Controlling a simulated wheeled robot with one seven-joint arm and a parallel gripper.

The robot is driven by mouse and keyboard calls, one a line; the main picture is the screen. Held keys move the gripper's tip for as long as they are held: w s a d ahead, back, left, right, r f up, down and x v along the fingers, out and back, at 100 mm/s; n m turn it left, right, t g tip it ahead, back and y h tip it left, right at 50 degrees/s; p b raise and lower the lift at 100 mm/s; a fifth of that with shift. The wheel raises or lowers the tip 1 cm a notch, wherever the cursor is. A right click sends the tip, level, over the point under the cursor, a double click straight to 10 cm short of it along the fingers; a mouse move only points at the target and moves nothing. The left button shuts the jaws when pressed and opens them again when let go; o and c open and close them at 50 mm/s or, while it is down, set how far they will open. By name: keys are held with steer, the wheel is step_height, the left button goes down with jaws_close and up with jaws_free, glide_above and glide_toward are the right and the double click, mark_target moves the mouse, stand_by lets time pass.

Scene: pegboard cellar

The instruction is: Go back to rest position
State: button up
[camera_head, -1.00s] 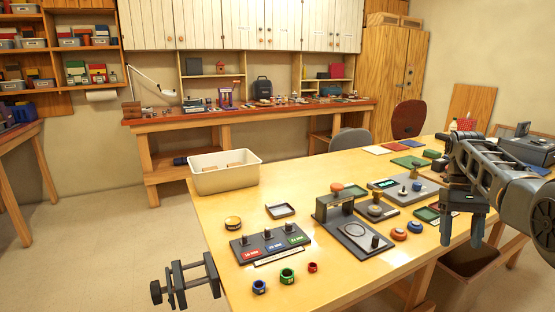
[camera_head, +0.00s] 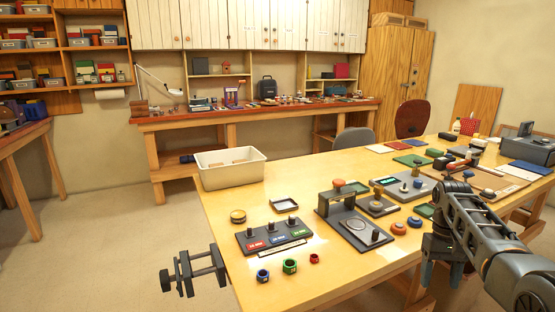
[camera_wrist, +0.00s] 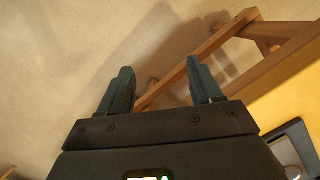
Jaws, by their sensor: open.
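My gripper (camera_head: 442,274) is at the lower right of the head view, at the near right side of the yellow table (camera_head: 335,278). Its two fingers point down and nothing shows between them. In the wrist view my gripper (camera_wrist: 158,80) has its fingers well apart, over the floor and a wooden table leg (camera_wrist: 200,55). The gripper is open and empty.
On the table are a white bin (camera_head: 230,176), a dark panel with three pegs (camera_head: 274,236), a press-like stand (camera_head: 347,206), colored rings (camera_head: 289,266) and a grey clamp (camera_head: 193,273) at the left edge. The floor at left is clear.

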steer(key=s+a+f+n+t+h, duration=0.15)
steer(key=s+a+f, duration=0.3)
steer(key=f, duration=0.65)
steer(key=s+a+f+m+t+y, duration=0.1)
steer(key=s+a+f+t, duration=0.4)
steer(key=f, duration=0.6)
steer(key=s+a+f+t, duration=0.25)
steer(key=s+a, duration=0.65)
steer(key=s, duration=0.5)
steer(key=s+a+r+n+t, duration=0.1)
steer(key=s+a+r+t, duration=0.15)
steer(key=s+r, duration=0.8)
steer(key=s+a+r+n+t, duration=0.15)
steer(key=s+r+t, duration=0.25)
steer(key=s+r, duration=0.65)
steer(key=s+r+t, duration=0.2)
steer(key=s+r, duration=0.4)
steer(key=r, duration=0.7)
steer(key=shift+a, duration=0.35)
